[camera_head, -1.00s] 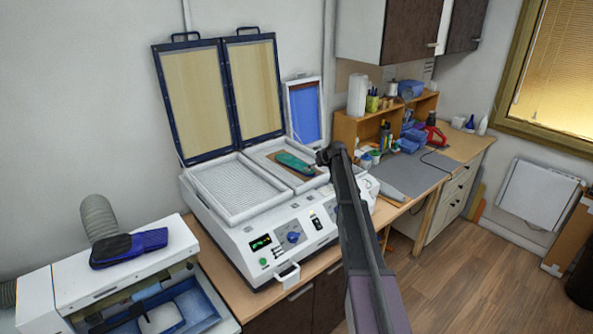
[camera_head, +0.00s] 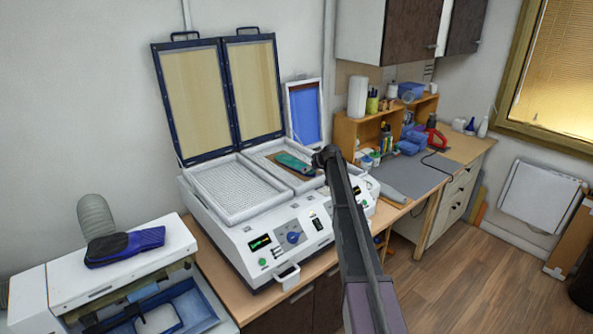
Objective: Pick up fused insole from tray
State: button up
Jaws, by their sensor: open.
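A green fused insole (camera_head: 294,163) lies on a brown board in the right-hand tray (camera_head: 258,154) of the white forming machine (camera_head: 268,232). My gripper (camera_head: 321,160) is at the dark far end of my arm, at the right edge of that tray and close to the insole's right end. It is open, but its fingers are small and dark and hard to make out. The arm hides part of the tray's right side. I cannot tell whether the gripper touches the insole.
The left-hand tray (camera_head: 238,190) is empty. Two hinged lids (camera_head: 222,95) stand open behind the trays. A blue-black insole (camera_head: 125,247) lies on a white machine at the left. A wooden shelf (camera_head: 346,130) and a grey mat (camera_head: 408,175) are on the bench to the right.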

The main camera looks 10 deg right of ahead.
jog(key=shift+b+x, duration=0.35)
jog(key=shift+x, duration=0.5)
jog(key=shift+c, duration=0.2)
jog(key=shift+r, duration=0.1)
jog(key=c, duration=0.8)
